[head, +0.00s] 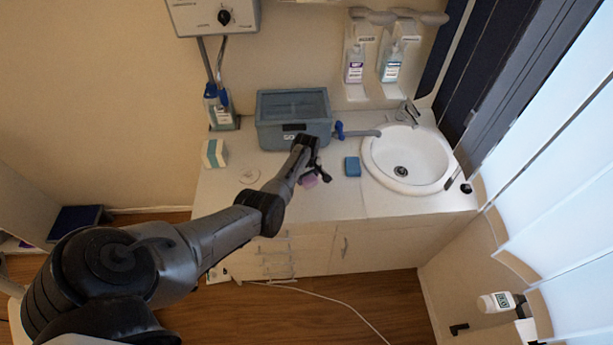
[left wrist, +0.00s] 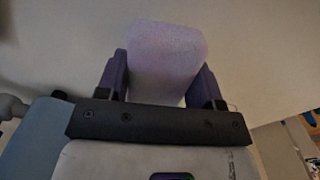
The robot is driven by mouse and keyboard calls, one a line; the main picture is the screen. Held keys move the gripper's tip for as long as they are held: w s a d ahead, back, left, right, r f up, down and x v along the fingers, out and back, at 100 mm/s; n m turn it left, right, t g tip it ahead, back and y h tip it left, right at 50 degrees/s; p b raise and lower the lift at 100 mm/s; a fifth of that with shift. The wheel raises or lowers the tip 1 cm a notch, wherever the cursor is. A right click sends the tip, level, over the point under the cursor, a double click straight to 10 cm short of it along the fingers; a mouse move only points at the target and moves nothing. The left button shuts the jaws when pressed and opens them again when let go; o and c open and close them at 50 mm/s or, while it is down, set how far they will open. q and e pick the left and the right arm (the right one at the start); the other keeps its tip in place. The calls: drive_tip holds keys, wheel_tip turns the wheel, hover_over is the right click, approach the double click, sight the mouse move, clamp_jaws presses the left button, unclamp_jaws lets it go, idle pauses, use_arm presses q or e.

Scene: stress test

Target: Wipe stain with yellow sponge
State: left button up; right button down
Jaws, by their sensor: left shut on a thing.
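My left gripper (head: 314,174) is over the counter, in front of the grey box. It is shut on a pinkish-lilac sponge-like block (head: 308,182). In the left wrist view the block (left wrist: 167,58) sits between the two dark fingers, pale lilac in dim light. I see no block that looks yellow. A faint pale round mark (head: 249,176) is on the counter to the left of the gripper; I cannot tell if it is the stain. A blue sponge-like block (head: 352,166) lies right of the gripper, beside the sink. My right gripper is not in view.
The grey lidded box (head: 292,105) stands at the back of the white counter (head: 225,210). The sink (head: 425,165) is on the right. A white-and-teal block (head: 214,153) and a blue-topped bottle (head: 217,110) stand on the left. The front left counter is mostly clear.

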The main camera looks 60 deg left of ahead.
use_arm(q)
wheel_tip(320, 180, up, 3)
drive_tip(key=shift+w+a+r+p, duration=0.1)
drive_tip(key=shift+a+p, duration=0.05)
drive_tip(key=shift+p, duration=0.95)
drive_tip(key=shift+r+p, duration=0.65)
drive_tip(key=shift+p, duration=0.05)
drive_tip(key=shift+r+p, duration=0.25)
drive_tip(key=shift+p, duration=0.05)
